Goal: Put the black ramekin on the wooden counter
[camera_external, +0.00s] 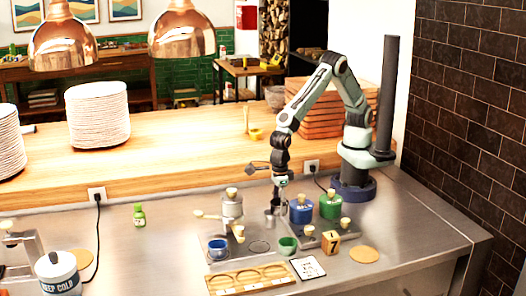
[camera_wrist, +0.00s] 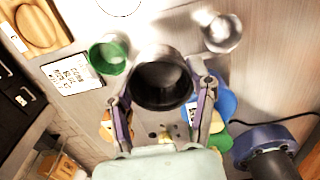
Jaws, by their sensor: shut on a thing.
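The black ramekin (camera_wrist: 163,82) is between the two fingers of my gripper (camera_wrist: 162,98) in the wrist view, its dark round opening facing the camera. In the external view my gripper (camera_external: 278,200) points down above the steel worktop, and the ramekin (camera_external: 276,208) shows small and dark at its fingertips. I cannot tell there how far it is from the worktop. The wooden counter (camera_external: 190,160) is the long raised ledge behind the steel worktop, with a broad bare stretch in its middle.
A metal cup (camera_wrist: 222,33) stands near the ramekin. A green ramekin (camera_external: 288,245), a blue ramekin (camera_external: 218,247) and a wooden tray (camera_external: 212,286) are in front. Blue (camera_external: 300,211) and green (camera_external: 330,206) canisters stand to the right. White plate stacks (camera_external: 98,115) occupy the counter's left.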

